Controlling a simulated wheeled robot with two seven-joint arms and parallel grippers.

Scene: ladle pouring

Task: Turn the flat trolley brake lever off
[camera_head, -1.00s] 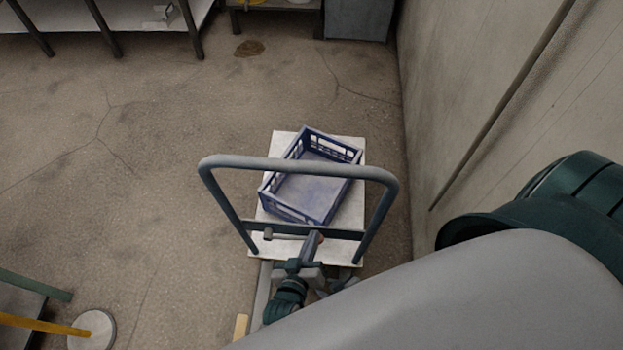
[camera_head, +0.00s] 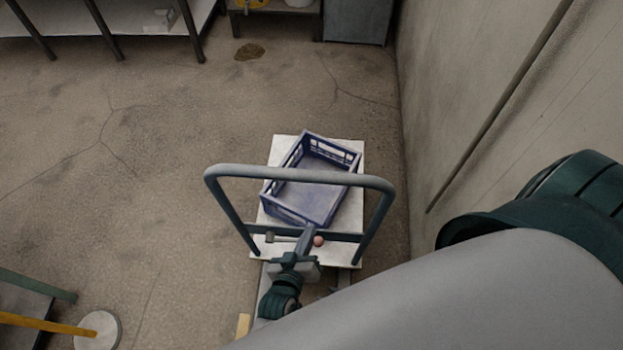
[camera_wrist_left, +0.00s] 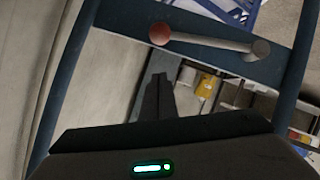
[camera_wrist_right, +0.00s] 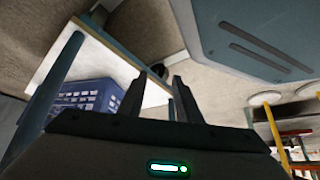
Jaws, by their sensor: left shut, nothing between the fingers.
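The flat trolley (camera_head: 275,152) stands with its blue handle frame (camera_head: 300,170) toward me. The brake lever (camera_wrist_left: 210,42) lies along the dark crossbar (camera_wrist_left: 120,14), with a red knob (camera_wrist_left: 160,33) at one end and a grey pivot (camera_wrist_left: 261,48) at the other. In the head view the knob (camera_head: 318,241) is at right and the pivot (camera_head: 269,237) at left. My left gripper (camera_head: 308,232) is shut and empty, just left of the knob; contact is unclear. In its wrist view its fingertips (camera_wrist_left: 160,75) appear below the knob. My right gripper (camera_wrist_right: 157,78) is open and empty.
A blue crate (camera_head: 308,195) sits on the white trolley deck. A wall (camera_head: 500,90) with a pipe (camera_head: 490,120) rises at right. Tables (camera_head: 100,18) stand at the back left. A yellow bar (camera_head: 45,322) and round disc (camera_head: 97,330) lie at lower left.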

